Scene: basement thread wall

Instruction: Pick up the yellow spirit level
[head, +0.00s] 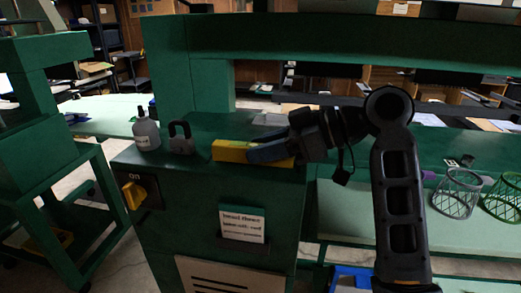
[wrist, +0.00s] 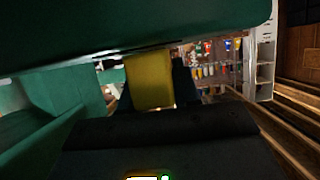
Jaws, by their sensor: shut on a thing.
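The yellow spirit level (head: 229,151) lies on the top of the green machine cabinet in the head view, right of the padlock. My gripper (head: 268,152) reaches it from the right and is shut on it, covering its right part. In the wrist view the level (wrist: 149,82) shows as a yellow block in front of the dark gripper body. I cannot tell whether the level is lifted off the green surface.
A grey bottle (head: 146,131) and a dark padlock (head: 181,139) stand left of the level. The cabinet front carries a yellow knob (head: 134,194) and a white label (head: 242,224). A green beam runs above.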

